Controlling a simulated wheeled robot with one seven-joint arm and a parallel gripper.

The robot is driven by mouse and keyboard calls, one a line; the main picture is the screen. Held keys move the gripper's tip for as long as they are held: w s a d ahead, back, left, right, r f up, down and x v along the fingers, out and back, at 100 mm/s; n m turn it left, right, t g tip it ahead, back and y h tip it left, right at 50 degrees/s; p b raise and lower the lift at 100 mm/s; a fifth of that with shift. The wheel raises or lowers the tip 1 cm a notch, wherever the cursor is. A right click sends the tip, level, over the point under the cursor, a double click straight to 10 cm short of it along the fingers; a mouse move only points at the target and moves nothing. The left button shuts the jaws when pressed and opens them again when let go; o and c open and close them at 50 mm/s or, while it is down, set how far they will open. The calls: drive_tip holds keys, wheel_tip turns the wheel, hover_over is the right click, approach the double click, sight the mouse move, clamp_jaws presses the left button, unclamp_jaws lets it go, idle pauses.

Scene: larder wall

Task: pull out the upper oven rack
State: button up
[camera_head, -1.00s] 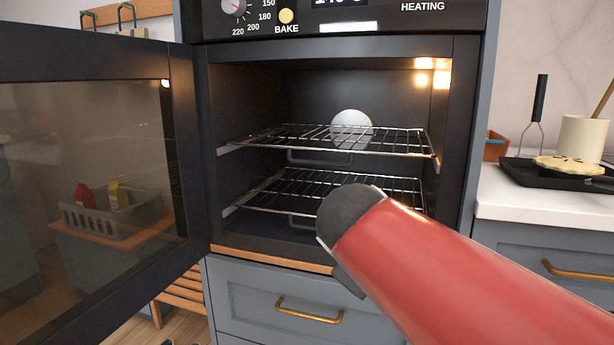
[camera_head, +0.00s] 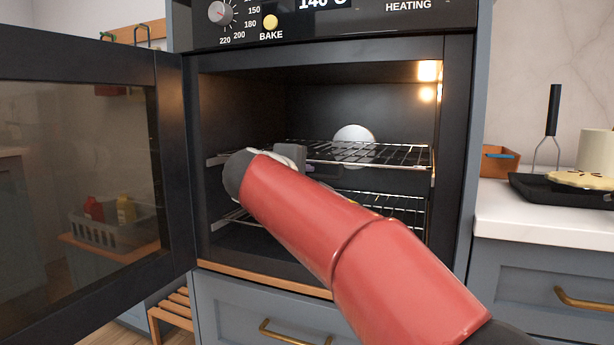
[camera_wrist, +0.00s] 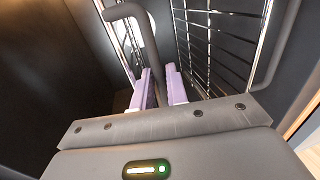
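The upper oven rack (camera_head: 400,155) is a wire shelf inside the open oven. Its front is partly hidden behind my red arm. My gripper (camera_head: 290,155) is at the rack's front, mostly hidden by the arm in the head view. In the wrist view, the grey bar of a rack handle (camera_wrist: 147,35) runs down between the two pale purple fingers of my gripper (camera_wrist: 161,85). The fingers stand close together, about a bar's width apart, and look closed on it. The lower rack (camera_head: 405,208) is below, partly covered by my arm.
The oven door (camera_head: 172,150) stands open at the left. A white round thing (camera_head: 353,140) shows at the back of the oven. A counter (camera_head: 530,215) with a black pan (camera_head: 535,187) is at the right. A drawer (camera_head: 225,305) is below.

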drive_tip(key=shift+w+d+f, duration=0.1)
drive_tip(key=shift+w+d, duration=0.1)
drive_tip(key=shift+w, duration=0.3)
drive_tip(key=shift+c, duration=0.3)
clamp_jaws()
drive_tip(key=f+b+v, duration=0.1)
drive_tip(key=f+v, duration=0.1)
drive_tip(key=v, duration=1.1)
drive_tip(key=s+f+b+v, duration=0.1)
drive_tip(key=f+v, duration=0.2)
drive_tip(key=v, duration=1)
drive_tip(key=shift+w+a+f, duration=0.1)
drive_tip(key=shift+a, duration=0.05)
drive_tip(key=shift+o, duration=0.3)
unclamp_jaws()
